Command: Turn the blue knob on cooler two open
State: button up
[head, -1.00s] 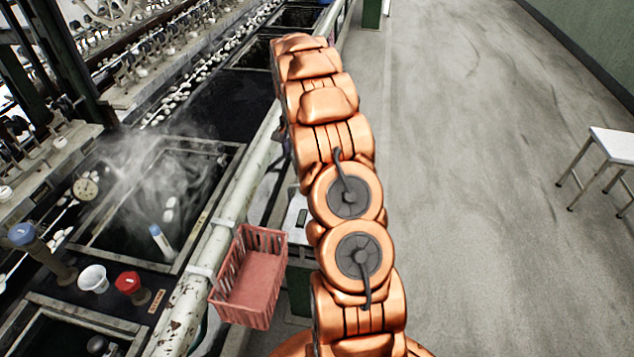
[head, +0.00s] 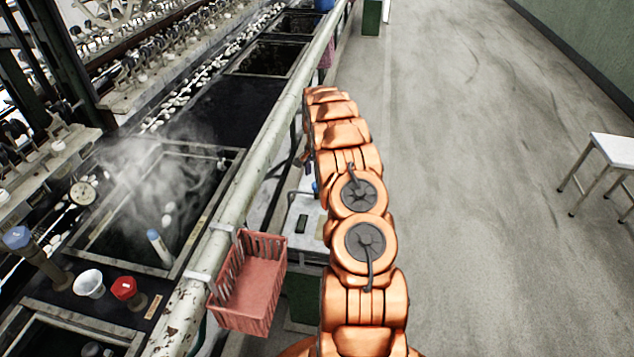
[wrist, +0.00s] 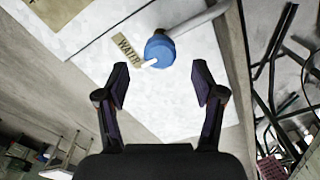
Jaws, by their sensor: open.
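A round blue knob (wrist: 159,50) on a pale grey pipe shows in the wrist view, against a white marbled surface (wrist: 185,115). A small tag reading "WATER" (wrist: 127,48) lies beside it. My gripper (wrist: 162,82) is open and empty, its two fingers spread below the knob in the picture and apart from it. In the head view a small blue spot (head: 315,187) shows beside my arm, over a pale cabinet top (head: 303,207); I cannot tell for sure that it is the same knob. My arm hides much of that area. No cooler number is readable.
A steaming basin (head: 190,268) with a blue-topped post (head: 17,237) and a red knob (head: 124,288) stands left. A long pale pipe (head: 240,190) and a pink basket (head: 250,290) lie between it and my arm. The floor (head: 480,200) at right is clear up to a white stool (head: 612,150).

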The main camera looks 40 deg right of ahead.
jog(key=shift+f+p, duration=0.5)
jog(key=shift+f, duration=1.65)
jog(key=c, duration=1.1)
